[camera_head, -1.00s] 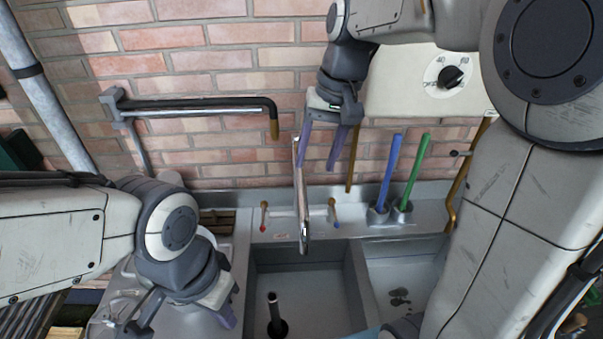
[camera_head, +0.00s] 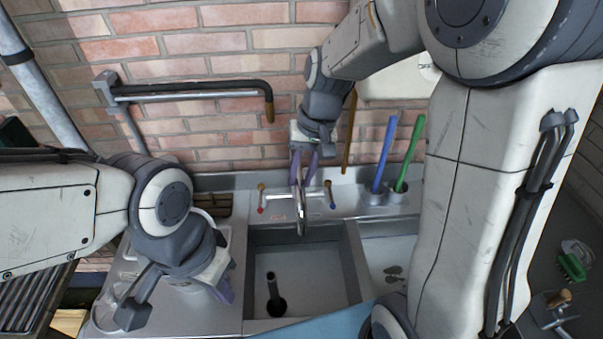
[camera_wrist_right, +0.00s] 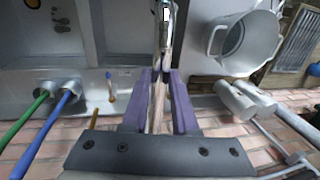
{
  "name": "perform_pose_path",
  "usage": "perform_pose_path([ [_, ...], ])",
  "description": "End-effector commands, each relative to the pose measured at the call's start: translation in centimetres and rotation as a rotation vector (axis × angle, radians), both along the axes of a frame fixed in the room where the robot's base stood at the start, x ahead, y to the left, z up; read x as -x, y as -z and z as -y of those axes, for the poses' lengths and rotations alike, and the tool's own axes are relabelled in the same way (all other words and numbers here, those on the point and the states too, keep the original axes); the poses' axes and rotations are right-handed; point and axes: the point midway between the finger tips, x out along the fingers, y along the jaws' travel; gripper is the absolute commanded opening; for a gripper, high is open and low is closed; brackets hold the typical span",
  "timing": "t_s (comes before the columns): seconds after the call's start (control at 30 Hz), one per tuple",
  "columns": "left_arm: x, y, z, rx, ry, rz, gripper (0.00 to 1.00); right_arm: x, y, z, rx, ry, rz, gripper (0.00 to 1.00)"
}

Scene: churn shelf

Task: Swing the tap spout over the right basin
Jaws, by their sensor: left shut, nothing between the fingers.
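My left gripper (camera_head: 224,290) is shut and empty over the left drainboard, away from the tap.
A blue brush handle (camera_head: 384,155) and a green one (camera_head: 410,155) stand in cups right of the tap. A black-and-metal wall bar (camera_head: 190,91) is fixed above left. A grey bucket (camera_wrist_right: 248,45) shows in the right wrist view.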

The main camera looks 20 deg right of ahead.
Motion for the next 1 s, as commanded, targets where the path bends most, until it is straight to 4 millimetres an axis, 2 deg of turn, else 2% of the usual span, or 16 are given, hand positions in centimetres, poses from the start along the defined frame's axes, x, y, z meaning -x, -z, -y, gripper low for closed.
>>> perform_pose_path([
  [0.07, 0.00, 0.00, 0.00, 0.000, 0.000, 0.000, 0.00, 0.00, -0.02, 0.02, 0.000, 0.000, 0.000, 0.00],
  [1.0, 0.00, -0.01, 0.00, 0.000, 0.000, 0.000, 0.00, -0.01, -0.07, 0.02, 0.000, 0.001, 0.000, 0.00],
])
